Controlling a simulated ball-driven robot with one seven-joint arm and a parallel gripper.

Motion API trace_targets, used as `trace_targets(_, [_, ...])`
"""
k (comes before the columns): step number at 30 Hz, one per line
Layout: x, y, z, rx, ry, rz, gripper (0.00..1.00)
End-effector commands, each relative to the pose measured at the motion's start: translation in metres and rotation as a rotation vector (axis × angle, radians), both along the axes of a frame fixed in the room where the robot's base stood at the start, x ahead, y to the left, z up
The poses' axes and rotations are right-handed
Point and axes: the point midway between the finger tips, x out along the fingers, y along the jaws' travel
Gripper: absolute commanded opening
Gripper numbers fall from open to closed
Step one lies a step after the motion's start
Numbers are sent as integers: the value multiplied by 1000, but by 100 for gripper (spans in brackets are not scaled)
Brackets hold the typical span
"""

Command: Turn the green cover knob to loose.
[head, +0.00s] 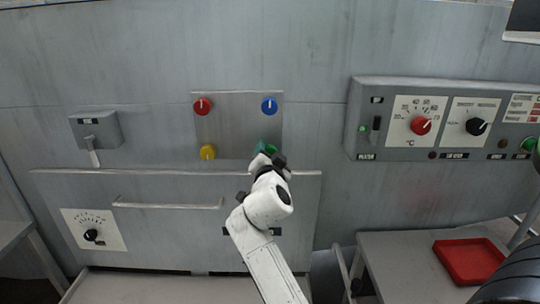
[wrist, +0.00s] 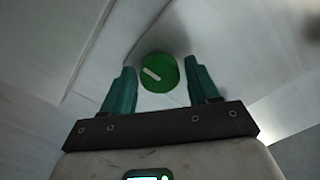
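The green cover knob (wrist: 159,73) is round with a white pointer line, which in the wrist view runs from upper left towards the knob's middle. It sits on a light panel (head: 233,108). My gripper (wrist: 160,88) is open, with one teal finger to the left of the knob and one to the right. In the head view my wrist and gripper (head: 266,148) cover most of the green knob at the panel's lower right corner.
The same panel holds a red knob (head: 203,106), a blue knob (head: 269,105) and a yellow knob (head: 207,152). A handle bar (head: 167,206) sticks out below. A control box (head: 440,120) is at the right, above a table with a red tray (head: 470,262).

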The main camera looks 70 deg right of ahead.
Motion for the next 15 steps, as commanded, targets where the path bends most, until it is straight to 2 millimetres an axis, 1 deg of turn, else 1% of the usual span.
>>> trace_targets(1, [0, 0, 0, 0, 0, 0, 55])
trace_targets(12, [0, 0, 0, 0, 0, 0, 19])
trace_targets(14, [0, 0, 0, 0, 0, 0, 14])
trace_targets(15, [0, 0, 0, 1, 0, -1, 13])
